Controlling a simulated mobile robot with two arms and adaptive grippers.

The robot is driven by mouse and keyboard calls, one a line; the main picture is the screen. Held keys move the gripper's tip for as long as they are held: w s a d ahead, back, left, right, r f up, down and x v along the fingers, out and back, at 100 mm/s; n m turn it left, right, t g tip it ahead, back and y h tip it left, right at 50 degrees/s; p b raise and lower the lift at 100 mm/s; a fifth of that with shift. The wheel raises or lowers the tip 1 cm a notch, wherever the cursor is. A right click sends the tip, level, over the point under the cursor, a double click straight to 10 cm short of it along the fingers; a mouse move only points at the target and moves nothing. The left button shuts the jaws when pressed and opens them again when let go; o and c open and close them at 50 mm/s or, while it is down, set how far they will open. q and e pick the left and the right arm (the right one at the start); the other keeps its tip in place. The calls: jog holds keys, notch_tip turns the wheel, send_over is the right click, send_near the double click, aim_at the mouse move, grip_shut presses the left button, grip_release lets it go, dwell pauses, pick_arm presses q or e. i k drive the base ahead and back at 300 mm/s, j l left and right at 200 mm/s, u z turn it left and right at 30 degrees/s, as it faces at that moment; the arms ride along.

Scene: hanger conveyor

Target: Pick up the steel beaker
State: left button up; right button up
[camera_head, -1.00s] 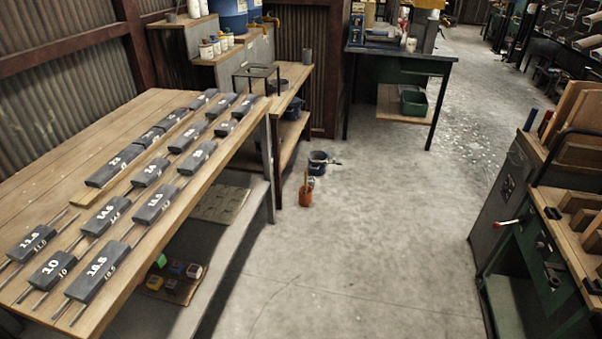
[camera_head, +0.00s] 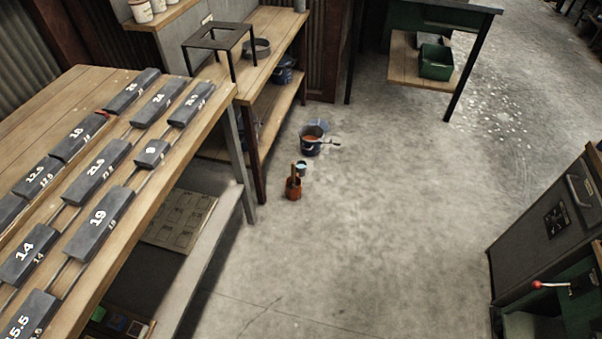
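I cannot make out for certain which thing is the steel beaker. A small bluish-grey cup (camera_head: 301,167) stands on the floor, between a dark bucket (camera_head: 311,145) and an orange container (camera_head: 293,188) with an upright handle. A grey cylindrical vessel (camera_head: 300,5) at the top edge, on the far end of the wooden side bench, is mostly cut off by the frame. A shallow grey round pan (camera_head: 258,47) sits on that same bench. Neither of my grippers is in view.
A wooden table (camera_head: 50,112) with numbered dark blocks fills the left. The side bench (camera_head: 275,28) bears a black metal stand (camera_head: 219,37). A green bin (camera_head: 436,62) sits under the back table. A grey machine (camera_head: 545,215) stands right. The middle floor is clear.

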aim_at(300, 164)
jog(key=i+u, duration=0.1)
jog(key=u, duration=0.3)
jog(key=i+l+u, duration=0.45)
jog(key=l, duration=0.3)
jog(key=i+l+u, duration=0.25)
jog(key=i+l, duration=0.1)
jog(key=l, duration=0.1)
